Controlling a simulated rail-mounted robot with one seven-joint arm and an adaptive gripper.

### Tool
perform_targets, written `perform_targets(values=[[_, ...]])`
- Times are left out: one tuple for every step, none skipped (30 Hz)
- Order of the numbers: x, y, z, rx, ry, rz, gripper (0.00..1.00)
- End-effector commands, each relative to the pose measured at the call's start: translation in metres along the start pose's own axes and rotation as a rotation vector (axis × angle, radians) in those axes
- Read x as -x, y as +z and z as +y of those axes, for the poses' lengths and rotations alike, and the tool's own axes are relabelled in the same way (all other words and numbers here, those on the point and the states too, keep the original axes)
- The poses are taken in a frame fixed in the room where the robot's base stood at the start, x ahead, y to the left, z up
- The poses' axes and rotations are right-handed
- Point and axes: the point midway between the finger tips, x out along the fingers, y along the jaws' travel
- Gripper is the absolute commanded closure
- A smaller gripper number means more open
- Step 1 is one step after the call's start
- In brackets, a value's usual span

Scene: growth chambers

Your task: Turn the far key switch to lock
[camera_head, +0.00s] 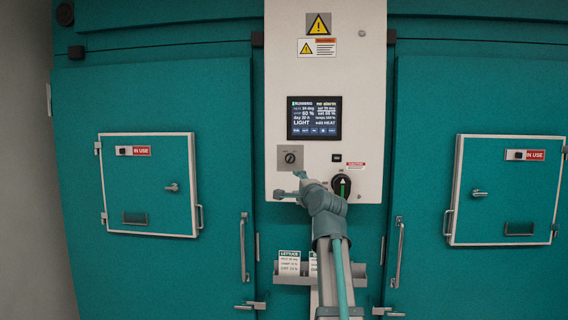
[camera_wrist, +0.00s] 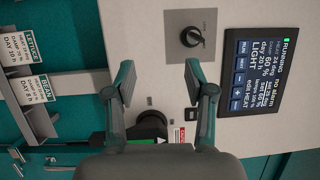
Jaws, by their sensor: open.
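The key switch (camera_head: 290,157) is a small black round knob on a square grey plate, on the white control panel below and left of the screen. In the wrist view the key switch (camera_wrist: 190,37) lies ahead of the fingertips, toward the right finger; its label is too small to read. My gripper (camera_head: 288,184) is open and empty, just below the switch plate in the head view. In the wrist view my gripper (camera_wrist: 160,68) has its two fingers spread wide, apart from the knob. Nothing hides the knob.
A larger black rotary switch (camera_head: 341,186) with a green mark sits lower right of the key switch. A lit display screen (camera_head: 314,118) is above it. Card holders (camera_wrist: 77,87) are below the panel. Teal doors (camera_head: 150,80) with handles flank it.

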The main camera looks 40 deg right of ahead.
Motion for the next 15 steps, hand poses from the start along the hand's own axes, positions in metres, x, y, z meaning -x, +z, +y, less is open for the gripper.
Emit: perform_targets(values=[[-0.003,0.0,-0.019,-0.08,-0.042,-0.001,0.46],[-0.004,-0.001,-0.023,-0.131,-0.06,-0.001,0.46],[-0.006,-0.003,-0.027,-0.196,-0.082,-0.001,0.46],[-0.006,-0.003,-0.03,-0.24,-0.097,-0.002,0.46],[-0.006,-0.004,-0.033,-0.281,-0.111,-0.004,0.46],[-0.006,-0.005,-0.037,-0.331,-0.127,-0.005,0.46],[-0.005,-0.005,-0.038,-0.363,-0.137,-0.005,0.46],[-0.005,-0.006,-0.04,-0.39,-0.146,-0.006,0.46],[-0.005,-0.007,-0.041,-0.421,-0.154,-0.006,0.46],[-0.005,-0.007,-0.042,-0.438,-0.157,-0.006,0.46],[-0.005,-0.007,-0.042,-0.452,-0.159,-0.007,0.46],[-0.006,-0.007,-0.043,-0.464,-0.16,-0.008,0.46],[-0.007,-0.007,-0.043,-0.471,-0.159,-0.008,0.46],[-0.008,-0.008,-0.043,-0.475,-0.158,-0.008,0.46],[-0.01,-0.008,-0.043,-0.477,-0.158,-0.009,0.46]])
